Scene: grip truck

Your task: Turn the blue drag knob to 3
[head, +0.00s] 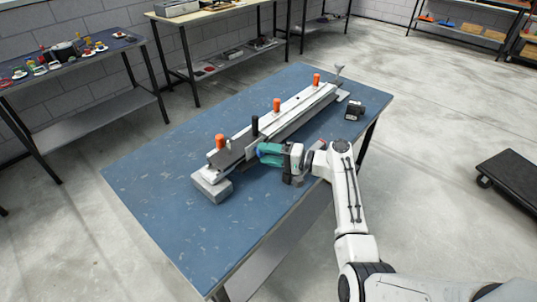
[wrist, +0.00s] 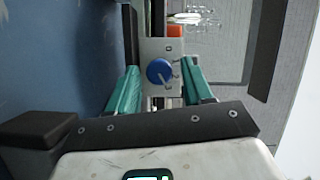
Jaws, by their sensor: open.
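The blue drag knob (wrist: 159,71) sits on a light dial plate (wrist: 172,48) in the wrist view. A pale pointer mark shows at its lower right. Small marks on the plate lie above and right of the knob, too small to read surely. My gripper (wrist: 161,74) is open, with one teal finger on each side of the knob; I cannot tell if either touches it. In the head view my gripper (head: 262,153) is at the near side of a long grey-white device (head: 232,152) on a blue table. The knob is hidden there.
Orange knobs (head: 276,104) and a black post (head: 255,125) stand up along the device. A small black object (head: 354,110) lies at the right of the blue table (head: 150,190). The table's near left is clear.

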